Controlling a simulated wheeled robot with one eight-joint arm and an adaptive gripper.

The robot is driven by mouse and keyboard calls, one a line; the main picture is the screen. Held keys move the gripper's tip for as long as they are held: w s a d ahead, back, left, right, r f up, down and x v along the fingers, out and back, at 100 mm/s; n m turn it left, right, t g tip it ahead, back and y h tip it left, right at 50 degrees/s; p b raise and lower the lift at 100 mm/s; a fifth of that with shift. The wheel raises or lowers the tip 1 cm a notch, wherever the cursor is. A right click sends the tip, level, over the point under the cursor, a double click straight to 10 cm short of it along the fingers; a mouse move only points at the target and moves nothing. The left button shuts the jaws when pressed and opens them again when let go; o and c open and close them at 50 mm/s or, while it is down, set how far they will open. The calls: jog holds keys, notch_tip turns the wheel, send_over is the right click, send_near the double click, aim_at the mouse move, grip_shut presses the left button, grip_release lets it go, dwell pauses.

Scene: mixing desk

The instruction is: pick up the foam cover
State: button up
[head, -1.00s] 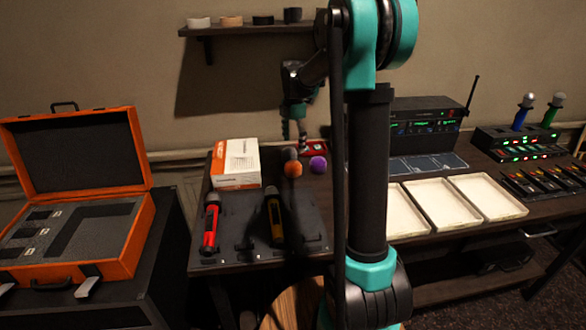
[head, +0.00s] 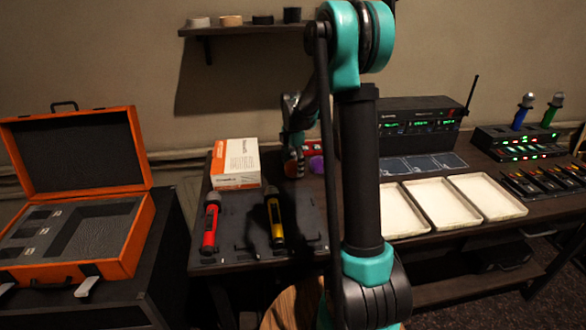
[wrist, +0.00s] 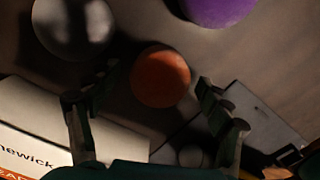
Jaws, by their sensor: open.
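Three ball-shaped foam covers lie close together at the back of the left desk. The orange one (head: 291,169) is partly hidden by my gripper in the head view; in the wrist view it (wrist: 160,76) sits between my fingers. The purple one (head: 316,165) lies just right of it and shows at the top edge of the wrist view (wrist: 217,8). A grey one (wrist: 73,25) is at upper left in the wrist view and hidden in the head view. My gripper (wrist: 153,84) is open and empty around the orange ball's sides; contact cannot be told.
A white and orange box (head: 236,163) stands close left of the covers. A dark mat (head: 240,228) in front holds a red microphone (head: 210,226) and a yellow microphone (head: 275,220). White trays (head: 444,204) and a radio unit (head: 418,126) are to the right.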

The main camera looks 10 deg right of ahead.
jog(key=c, duration=0.9)
jog(key=shift+o, duration=0.2)
jog(key=shift+r, duration=0.15)
